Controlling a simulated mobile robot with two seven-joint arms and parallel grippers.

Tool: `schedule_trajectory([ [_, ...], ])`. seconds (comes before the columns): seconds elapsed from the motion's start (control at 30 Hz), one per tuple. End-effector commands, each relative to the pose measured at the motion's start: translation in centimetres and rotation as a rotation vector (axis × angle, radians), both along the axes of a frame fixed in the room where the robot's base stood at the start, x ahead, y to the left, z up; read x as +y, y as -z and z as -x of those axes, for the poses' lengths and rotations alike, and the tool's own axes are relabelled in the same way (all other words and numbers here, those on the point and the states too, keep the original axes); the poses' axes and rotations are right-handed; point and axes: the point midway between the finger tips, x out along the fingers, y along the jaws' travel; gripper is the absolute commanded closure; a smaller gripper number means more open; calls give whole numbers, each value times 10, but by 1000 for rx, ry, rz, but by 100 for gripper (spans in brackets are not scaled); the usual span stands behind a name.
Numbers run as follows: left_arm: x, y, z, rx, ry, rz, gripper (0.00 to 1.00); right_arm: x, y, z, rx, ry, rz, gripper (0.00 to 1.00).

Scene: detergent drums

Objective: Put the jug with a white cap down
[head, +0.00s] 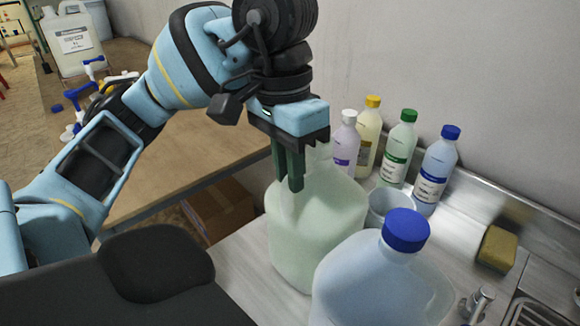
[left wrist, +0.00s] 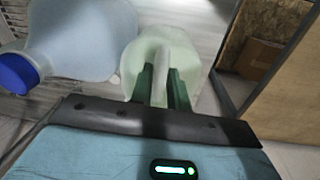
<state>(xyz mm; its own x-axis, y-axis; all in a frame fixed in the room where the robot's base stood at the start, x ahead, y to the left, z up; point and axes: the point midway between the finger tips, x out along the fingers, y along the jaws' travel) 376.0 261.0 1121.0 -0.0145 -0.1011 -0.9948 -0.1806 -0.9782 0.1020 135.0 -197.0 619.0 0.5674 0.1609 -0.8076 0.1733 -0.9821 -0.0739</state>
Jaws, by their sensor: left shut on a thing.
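A pale green translucent jug (head: 318,222) is upright at the counter (head: 240,262), in the middle of the head view. My left gripper (head: 291,183) comes from above and is shut on the jug's upper part, by its handle. The gripper hides the jug's top, so I see no cap. The jug also shows in the left wrist view (left wrist: 160,50), between the dark green fingers (left wrist: 161,90). I cannot tell whether its base touches the counter or hangs just above it. My right gripper is not in view.
A blue-capped jug (head: 370,285) stands close in front and right. Behind are a small tub (head: 389,203) and bottles with white (head: 346,145), yellow (head: 368,140), green (head: 398,150) and blue caps (head: 436,170). A sponge (head: 497,248) and tap (head: 480,303) are at right. Left of the jug, the counter is bare.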

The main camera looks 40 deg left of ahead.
Motion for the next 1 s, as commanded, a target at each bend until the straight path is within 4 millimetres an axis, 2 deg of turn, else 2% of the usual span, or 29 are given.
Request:
schedule_trajectory([
  [0.13,0,3,0,1,0,0,100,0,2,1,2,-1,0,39],
  [0.17,0,3,0,2,0,0,82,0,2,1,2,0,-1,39],
  [0.33,0,2,0,1,0,0,61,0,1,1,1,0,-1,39],
  [0.6,0,1,0,0,0,0,61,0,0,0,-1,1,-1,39],
  [0.73,1,-7,0,-3,-1,0,61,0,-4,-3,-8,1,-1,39],
  [0.87,3,-28,0,-8,-3,0,61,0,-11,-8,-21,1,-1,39],
  [1.0,6,-59,0,-11,-3,0,61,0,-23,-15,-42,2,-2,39],
])
